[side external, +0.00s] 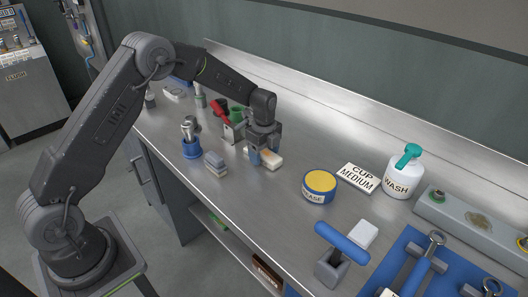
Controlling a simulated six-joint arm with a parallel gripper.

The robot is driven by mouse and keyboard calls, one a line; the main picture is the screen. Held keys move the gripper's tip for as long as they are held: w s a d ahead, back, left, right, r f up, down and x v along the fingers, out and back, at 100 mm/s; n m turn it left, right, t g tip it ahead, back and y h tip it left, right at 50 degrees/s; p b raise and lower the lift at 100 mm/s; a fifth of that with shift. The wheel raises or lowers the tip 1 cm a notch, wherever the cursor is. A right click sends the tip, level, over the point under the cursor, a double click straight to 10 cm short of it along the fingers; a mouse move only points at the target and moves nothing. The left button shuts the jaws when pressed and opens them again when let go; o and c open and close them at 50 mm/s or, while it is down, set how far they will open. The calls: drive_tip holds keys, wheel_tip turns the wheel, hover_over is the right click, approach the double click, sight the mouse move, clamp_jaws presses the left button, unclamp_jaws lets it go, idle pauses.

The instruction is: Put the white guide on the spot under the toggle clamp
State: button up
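My gripper (265,156) points down, low over the bench, with its blue fingertips at a small pale block (272,161). The block has a white top and a tan side, and the fingers partly hide it. It may be the white guide, but I cannot be sure. I cannot tell whether the fingers grip it or only stand around it. A red-handled device (219,111), which looks like the toggle clamp, stands just behind and left of my gripper by a grey metal block (233,132). The spot under it is hidden.
A blue cup of tools (191,148) and a grey-white block (215,164) stand left of my gripper. A yellow-lidded tin (320,186), a label plate (358,178), a wash bottle (403,173) and a blue T-handle (343,243) are to the right. The bench front (255,215) is clear.

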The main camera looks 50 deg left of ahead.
sight(264, 152)
drive_tip(key=shift+o, duration=0.2)
drive_tip(key=s+d+r+n+t, duration=0.1)
drive_tip(key=s+r+n, duration=0.15)
drive_tip(key=r, duration=0.75)
drive_tip(key=s+d+r+n, duration=0.1)
drive_tip(key=s+r, duration=0.2)
drive_tip(key=r, duration=0.7)
drive_tip(key=s+d+r+n+t, duration=0.2)
drive_tip(key=s+r+n, duration=0.3)
drive_tip(key=s, duration=0.4)
drive_tip(key=s+d+f+n+t, duration=0.1)
drive_tip(key=s+n, duration=0.3)
drive_tip(key=s, duration=0.4)
drive_tip(key=s+d+n+t, duration=0.1)
drive_tip(key=s+n, duration=0.4)
drive_tip(key=s, duration=0.4)
drive_tip(key=shift+d+f+t, duration=0.15)
drive_tip(key=shift+f+t, duration=0.15)
drive_tip(key=shift+f, duration=0.05)
